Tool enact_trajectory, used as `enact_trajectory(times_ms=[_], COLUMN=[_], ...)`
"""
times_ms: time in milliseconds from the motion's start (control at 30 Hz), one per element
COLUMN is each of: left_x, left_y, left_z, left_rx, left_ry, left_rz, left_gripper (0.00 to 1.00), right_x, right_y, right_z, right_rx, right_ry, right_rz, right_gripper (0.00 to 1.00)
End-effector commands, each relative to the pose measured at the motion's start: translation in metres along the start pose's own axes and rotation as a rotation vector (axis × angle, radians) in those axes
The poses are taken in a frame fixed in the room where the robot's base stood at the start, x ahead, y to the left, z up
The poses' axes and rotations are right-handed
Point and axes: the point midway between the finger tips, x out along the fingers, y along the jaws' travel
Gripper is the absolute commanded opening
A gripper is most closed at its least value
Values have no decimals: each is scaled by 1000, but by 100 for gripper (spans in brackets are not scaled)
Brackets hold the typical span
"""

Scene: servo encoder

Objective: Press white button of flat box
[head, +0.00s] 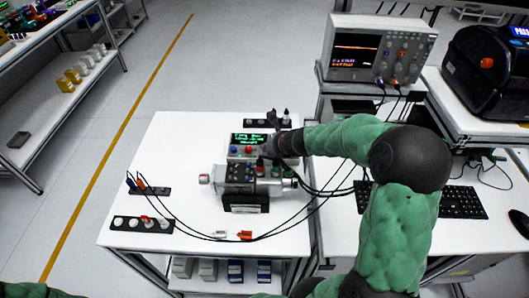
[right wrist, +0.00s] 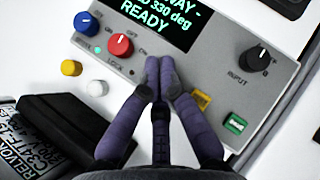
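The flat grey box (head: 249,147) stands at the back middle of the white table, its green-lit display facing up. In the right wrist view its panel (right wrist: 185,70) shows a blue knob (right wrist: 85,22), a red knob (right wrist: 119,45), a black input knob (right wrist: 255,58), and yellow and green rectangular parts. A round white button-like part (right wrist: 97,88) and a yellow one (right wrist: 71,67) lie beside the panel's lower left; I cannot tell what they sit on. My right gripper (right wrist: 158,64) is shut and empty, its tips over the panel right of the red knob; contact is unclear. My left gripper is out of view.
A silver cylindrical unit (head: 236,178) with cables stands just in front of the box. Black strips (head: 142,224) with plugs lie at the left, loose white and orange connectors (head: 244,235) in front. An oscilloscope (head: 375,52) and keyboard (head: 462,198) are at the right.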

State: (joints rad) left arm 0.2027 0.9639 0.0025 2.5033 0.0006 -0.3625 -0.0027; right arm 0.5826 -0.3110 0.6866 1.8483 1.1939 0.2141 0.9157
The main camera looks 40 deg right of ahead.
Motion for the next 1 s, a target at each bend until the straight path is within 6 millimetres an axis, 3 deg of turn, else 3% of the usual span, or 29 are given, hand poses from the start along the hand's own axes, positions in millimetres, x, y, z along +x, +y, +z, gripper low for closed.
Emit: enact_trajectory(times_ms=[1000], left_x=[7], left_y=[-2], left_z=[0], left_rx=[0], left_ry=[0], left_rz=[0], left_gripper=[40], right_x=[5], right_y=[2], right_z=[-5], right_rx=[0], right_ry=[0], right_rz=[0], right_gripper=[0])
